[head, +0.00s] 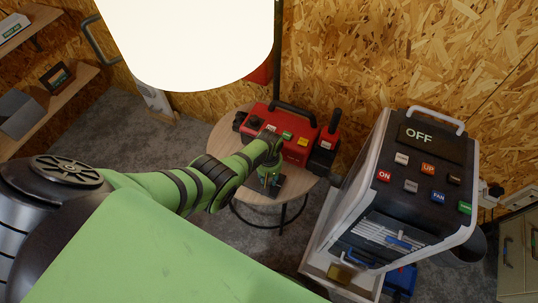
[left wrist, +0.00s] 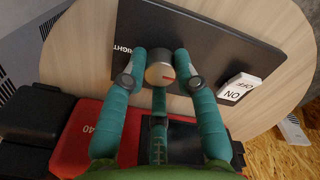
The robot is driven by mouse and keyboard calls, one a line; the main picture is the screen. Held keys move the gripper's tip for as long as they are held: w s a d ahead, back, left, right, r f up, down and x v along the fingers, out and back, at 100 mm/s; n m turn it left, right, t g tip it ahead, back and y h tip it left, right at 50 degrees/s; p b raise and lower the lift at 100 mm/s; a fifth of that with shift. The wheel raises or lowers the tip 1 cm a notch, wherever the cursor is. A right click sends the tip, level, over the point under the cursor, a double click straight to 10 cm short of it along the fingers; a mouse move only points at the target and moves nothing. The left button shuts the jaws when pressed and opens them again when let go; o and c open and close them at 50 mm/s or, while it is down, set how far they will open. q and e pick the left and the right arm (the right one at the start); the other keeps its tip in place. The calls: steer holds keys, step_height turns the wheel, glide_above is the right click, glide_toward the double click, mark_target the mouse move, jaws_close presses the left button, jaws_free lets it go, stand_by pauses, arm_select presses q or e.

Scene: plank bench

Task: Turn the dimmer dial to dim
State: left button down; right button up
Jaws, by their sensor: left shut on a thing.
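The dimmer dial (left wrist: 160,74) is a small round knob with a pale face and a red mark that points right in the left wrist view. It sits on a dark panel (left wrist: 205,45), which lies on the round wooden table. The letters "RIGHT" show left of the dial, partly hidden by a finger. My left gripper (left wrist: 160,70) is shut on the dial, one teal finger on each side. In the head view my left gripper (head: 270,178) reaches down over the dark panel (head: 286,187), and the dial is too small to make out. My right gripper is not in view.
A white ON/OFF switch (left wrist: 240,88) stands on the same panel, right of the fingers. A red box with a black handle (head: 300,135) stands behind on the round table (head: 222,132). A large lamp shade (head: 185,40) hangs above. A machine reading OFF (head: 420,160) stands right.

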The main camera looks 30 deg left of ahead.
arm_select(q)
steer(key=c, duration=0.9)
jaws_free()
steer(key=shift+c, duration=0.2)
steer(key=shift+w+r, duration=0.1)
steer(key=shift+r, duration=0.75)
step_height(320, 180, up, 10)
steer(key=shift+r, duration=0.15)
